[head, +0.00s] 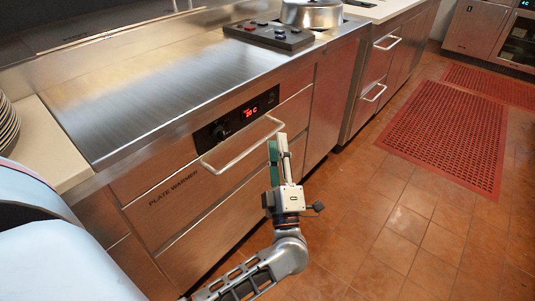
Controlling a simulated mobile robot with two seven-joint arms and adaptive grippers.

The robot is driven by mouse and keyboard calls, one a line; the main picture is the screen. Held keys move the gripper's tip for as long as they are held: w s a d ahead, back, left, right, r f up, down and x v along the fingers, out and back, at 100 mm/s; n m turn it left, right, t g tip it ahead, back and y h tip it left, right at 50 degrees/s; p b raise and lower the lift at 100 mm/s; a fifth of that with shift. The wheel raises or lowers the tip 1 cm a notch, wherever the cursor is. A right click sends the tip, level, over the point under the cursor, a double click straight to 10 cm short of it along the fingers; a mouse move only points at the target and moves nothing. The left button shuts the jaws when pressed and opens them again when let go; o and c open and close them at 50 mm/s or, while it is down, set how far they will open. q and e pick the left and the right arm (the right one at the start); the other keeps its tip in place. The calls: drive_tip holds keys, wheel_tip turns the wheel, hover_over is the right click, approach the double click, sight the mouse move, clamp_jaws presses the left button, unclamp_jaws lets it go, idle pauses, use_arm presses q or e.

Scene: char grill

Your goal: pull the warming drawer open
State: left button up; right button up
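The warming drawer (226,178) is a steel front marked "PLATE WARMER" under the counter. It looks flush with the cabinet. Its pale bar handle (240,154) runs across the upper part of the front, below a black control panel with a red display (251,111). My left gripper (278,144) has its fingers pointing up, near the handle's right end. The fingers, one with a green side, look close together; I cannot tell whether they touch the handle or have anything between them. My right gripper is not in view.
A steel counter (150,88) runs above the drawer, with a knob panel (268,36) and a pot (311,13) at the back. More handled drawers (372,85) stand farther right. The tiled floor (360,215) is clear, with red mats (450,130) beyond.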

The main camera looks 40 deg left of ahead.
sight(255, 145)
use_arm(q)
drive_tip(key=w+a+f+n+g+y+b, duration=0.1)
drive_tip(key=a+f+n+g+y+b, duration=0.2)
drive_tip(key=f+n+g, duration=0.65)
drive_tip(key=w+a, duration=0.1)
drive_tip(key=a, duration=0.1)
drive_tip(key=w+a+m, duration=0.1)
drive_tip(key=a, duration=0.2)
drive_tip(key=w+a+m+t+h+b, duration=0.1)
drive_tip(key=a, duration=0.2)
drive_tip(key=shift+w+a+r, duration=0.2)
drive_tip(key=shift+w, duration=0.2)
clamp_jaws()
